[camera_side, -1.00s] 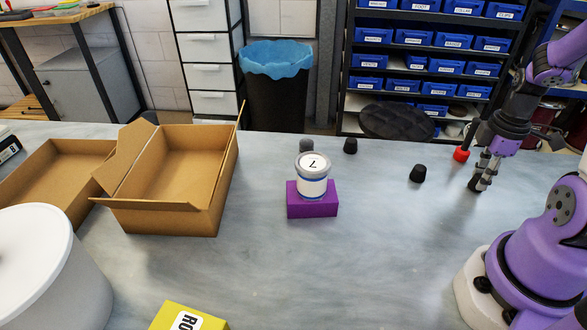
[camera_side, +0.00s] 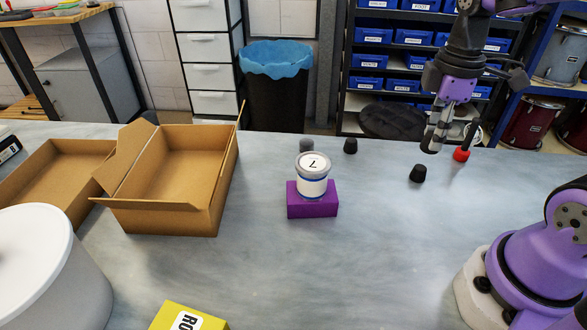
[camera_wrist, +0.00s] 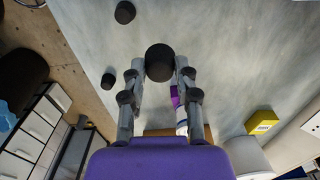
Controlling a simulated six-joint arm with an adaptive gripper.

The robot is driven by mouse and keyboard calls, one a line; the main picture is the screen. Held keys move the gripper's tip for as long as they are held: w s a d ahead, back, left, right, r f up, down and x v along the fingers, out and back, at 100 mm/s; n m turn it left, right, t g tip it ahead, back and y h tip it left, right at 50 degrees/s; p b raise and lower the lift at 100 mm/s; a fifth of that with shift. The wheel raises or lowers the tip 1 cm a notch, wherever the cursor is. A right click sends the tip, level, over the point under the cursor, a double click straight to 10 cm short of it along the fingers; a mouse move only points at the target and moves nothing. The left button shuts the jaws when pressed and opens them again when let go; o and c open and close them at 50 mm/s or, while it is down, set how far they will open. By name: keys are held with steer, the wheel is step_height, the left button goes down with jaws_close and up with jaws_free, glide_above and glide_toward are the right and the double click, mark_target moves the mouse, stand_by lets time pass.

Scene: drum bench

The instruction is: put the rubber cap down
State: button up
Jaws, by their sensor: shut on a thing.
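My gripper (camera_side: 432,146) is in the air above the right part of the bench, fingers pointing down. In the wrist view (camera_wrist: 160,66) its fingertips sit on both sides of a dark round rubber cap (camera_wrist: 160,62), and it is shut on that cap. In the side view the fingers make the held cap hard to tell apart.
A labelled tin (camera_side: 313,184) stands on a purple block (camera_side: 312,207) mid-bench. Open cardboard boxes (camera_side: 180,220) are at left, a white drum (camera_side: 45,270) and yellow box (camera_side: 185,318) in front. A red-based object (camera_side: 461,154) stands right of my gripper.

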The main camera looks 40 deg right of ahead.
steer(key=w+a+r+n, duration=0.2)
steer(key=w+a+n, duration=0.3)
steer(key=w+a, duration=0.5)
steer(key=n, duration=0.9)
glide_above(198, 323)
steer(key=s+d, duration=0.1)
steer(key=f, duration=0.1)
steer(key=shift+s+a+f, duration=0.15)
steer(key=shift+s+f, duration=0.05)
steer(key=shift+f, duration=1.2)
steer(key=shift+s+a+f, duration=0.1)
steer(key=shift+s+f, duration=0.05)
steer(key=shift+f, duration=1.3)
steer(key=shift+s+a+f, duration=0.15)
steer(key=shift+s+f, duration=0.05)
steer(key=shift+f, duration=1.2)
steer(key=shift+f, duration=0.15)
steer(key=o, duration=0.8)
steer(key=shift+c, duration=0.2)
